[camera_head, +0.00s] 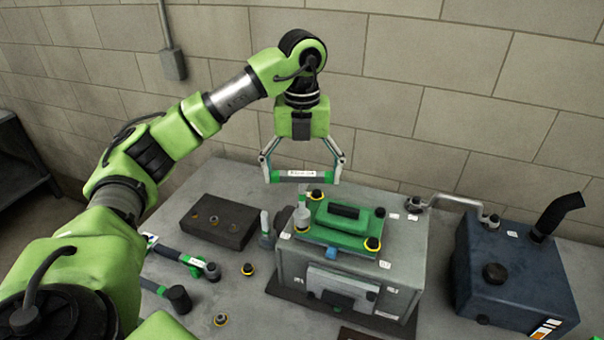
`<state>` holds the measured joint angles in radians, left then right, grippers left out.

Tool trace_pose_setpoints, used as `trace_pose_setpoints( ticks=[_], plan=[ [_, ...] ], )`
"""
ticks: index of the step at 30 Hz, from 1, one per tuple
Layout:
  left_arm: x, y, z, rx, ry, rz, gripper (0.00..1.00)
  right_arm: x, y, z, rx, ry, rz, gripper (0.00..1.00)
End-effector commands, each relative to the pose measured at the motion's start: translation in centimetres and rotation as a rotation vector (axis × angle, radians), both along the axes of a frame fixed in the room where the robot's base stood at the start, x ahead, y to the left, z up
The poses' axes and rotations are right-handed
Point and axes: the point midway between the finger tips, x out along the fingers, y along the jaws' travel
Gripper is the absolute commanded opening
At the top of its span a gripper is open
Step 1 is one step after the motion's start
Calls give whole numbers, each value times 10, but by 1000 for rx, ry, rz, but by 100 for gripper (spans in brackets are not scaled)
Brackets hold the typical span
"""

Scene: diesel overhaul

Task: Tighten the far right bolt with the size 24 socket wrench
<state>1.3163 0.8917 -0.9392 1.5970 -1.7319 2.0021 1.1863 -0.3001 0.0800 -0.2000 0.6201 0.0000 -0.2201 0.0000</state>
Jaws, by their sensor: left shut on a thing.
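My left gripper (303,176) is shut on a wrench (300,175), a dark bar with green parts and a white label too small to read. It holds the bar level in the air, above and behind the engine block (405,268). A green cover (345,228) lies on the block. The far right bolt (380,212), dark with a yellow ring, stands at the cover's far right corner, below and right of the gripper and apart from it. Other ringed bolts stand at the far left (316,194) and near right (372,243). My right gripper is not in view.
Two other green-and-dark wrenches (178,255) (177,298) lie on the table's left part, near loose ringed bolts (247,269) (220,320). A dark block (222,222) lies behind them. A blue tank (510,280) with a black pipe (558,211) stands at right. A grey pipe (455,200) runs behind.

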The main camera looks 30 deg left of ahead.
Motion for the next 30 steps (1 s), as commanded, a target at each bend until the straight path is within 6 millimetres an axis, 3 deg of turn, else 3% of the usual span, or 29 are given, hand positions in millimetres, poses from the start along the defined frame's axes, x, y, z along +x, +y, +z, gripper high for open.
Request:
trace_pose_setpoints(
  ticks=[21,30],
  plan=[
    [0,0,1,0,0,618,51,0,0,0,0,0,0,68],
    [0,0,1,0,0,720,51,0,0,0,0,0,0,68]
  ],
)
